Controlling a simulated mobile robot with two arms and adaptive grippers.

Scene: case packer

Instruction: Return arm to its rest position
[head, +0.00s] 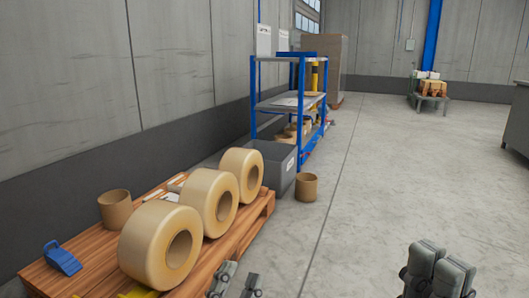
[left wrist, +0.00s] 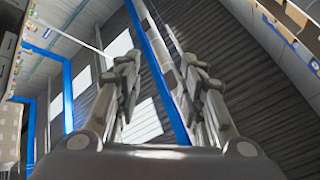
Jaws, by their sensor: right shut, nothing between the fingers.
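My left gripper (head: 236,280) shows at the bottom of the head view, just right of the pallet's near end. Its two fingers stand apart. In the left wrist view the left gripper (left wrist: 160,62) points up at the wall and ceiling, with an empty gap between its fingers. My right gripper (head: 439,262) is at the bottom right of the head view, over bare floor. Its fingers are together with nothing between them. Most of both arms is out of view.
A wooden pallet (head: 99,272) at left carries several tape rolls (head: 208,192), a cardboard core (head: 115,210) and a blue dispenser (head: 62,258). Beyond are a grey bin (head: 284,170), another core (head: 307,187) on the floor and a blue shelf (head: 302,100).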

